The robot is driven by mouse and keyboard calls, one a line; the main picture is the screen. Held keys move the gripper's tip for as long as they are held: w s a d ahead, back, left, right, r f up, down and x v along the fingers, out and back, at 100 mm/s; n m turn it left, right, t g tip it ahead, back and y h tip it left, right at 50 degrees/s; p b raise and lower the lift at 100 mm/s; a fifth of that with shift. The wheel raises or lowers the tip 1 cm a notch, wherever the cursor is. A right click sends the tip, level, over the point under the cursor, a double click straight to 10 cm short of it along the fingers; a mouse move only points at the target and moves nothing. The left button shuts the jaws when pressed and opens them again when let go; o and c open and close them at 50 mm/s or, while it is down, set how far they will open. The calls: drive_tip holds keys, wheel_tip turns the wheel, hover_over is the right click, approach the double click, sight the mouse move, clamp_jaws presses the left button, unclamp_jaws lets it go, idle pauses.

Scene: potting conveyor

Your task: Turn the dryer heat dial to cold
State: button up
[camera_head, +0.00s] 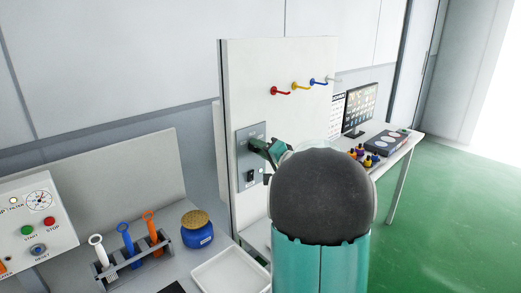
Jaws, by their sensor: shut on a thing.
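A grey control panel (242,172) is mounted on the near end of the upright white board. My gripper (256,146) is at the upper part of this panel, with its dark green fingers shut on the dryer heat dial. The fingers cover the dial, so its pointer and setting cannot be read. A black switch (251,176) shows lower on the same panel, just below the gripper. My arm fills the centre right of the view and hides part of the board.
A tool rack (134,262), blue jar (197,232) and white tray (231,272) stand on the bench at lower left. Green floor is open at right.

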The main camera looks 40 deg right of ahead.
drive_tip(key=shift+n, duration=0.3)
drive_tip(key=o, duration=1)
drive_tip(key=shift+c, duration=0.2)
drive_tip(key=shift+s, duration=0.15)
drive_tip(key=s, duration=1.3)
drive_tip(key=shift+s+d, duration=0.2)
drive_tip(key=shift+s, duration=0.1)
